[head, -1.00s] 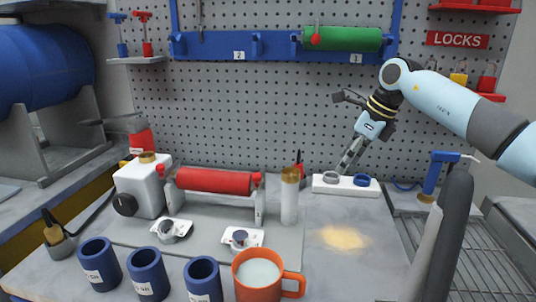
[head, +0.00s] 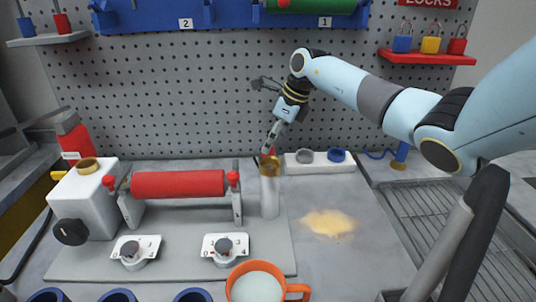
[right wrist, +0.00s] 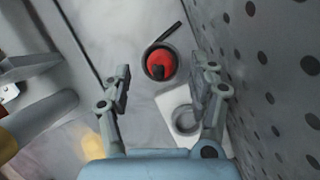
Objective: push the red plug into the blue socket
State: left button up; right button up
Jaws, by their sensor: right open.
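The red plug (right wrist: 159,65) shows in the right wrist view as a red round body with a dark middle and dark rim. In the head view only a bit of red (head: 272,153) shows behind the brass-topped cylinder. My right gripper (right wrist: 165,76) is open and empty, its two fingers on either side of the plug in that picture; contact cannot be told. In the head view the right gripper (head: 269,143) points down just behind the cylinder. The blue socket (head: 336,155) is on the right of a white block (head: 320,165). My left gripper is out of view.
The brass-topped cylinder (head: 270,195) stands close in front of my right gripper. A grey socket (head: 304,156) sits beside the blue one. The red roller (head: 178,184) is to the left. The pegboard (head: 200,100) rises close behind. A powder patch (head: 328,223) lies on the table.

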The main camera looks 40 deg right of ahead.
jog(key=shift+x, duration=1.55)
jog(key=shift+d, duration=0.1)
jog(key=shift+c, duration=0.4)
jog(key=c, duration=1.1)
